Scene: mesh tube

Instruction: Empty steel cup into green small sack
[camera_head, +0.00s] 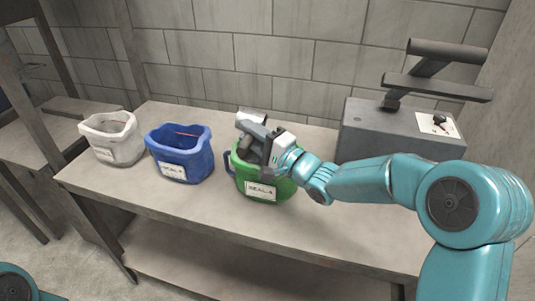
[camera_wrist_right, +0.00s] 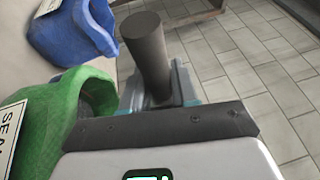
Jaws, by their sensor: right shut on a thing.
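The green small sack (camera_head: 277,186) stands open on the bench with a white label on its front. It also shows at the left of the right wrist view (camera_wrist_right: 45,125). My right gripper (camera_head: 258,147) is over the sack's mouth and hides part of it. It is shut on a dark grey cylinder, which I take as the steel cup (camera_head: 247,145). The cup also shows in the right wrist view (camera_wrist_right: 147,50), beside the green sack's rim there. Its contents and the sack's inside cannot be made out. My left gripper is not in view.
A blue sack (camera_head: 180,157) and a white sack (camera_head: 112,145) stand open on the bench (camera_head: 215,205) to the left. A grey box (camera_head: 385,130) with a dark bracket-like frame (camera_head: 435,80) on top stands at the right. A block wall is behind.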

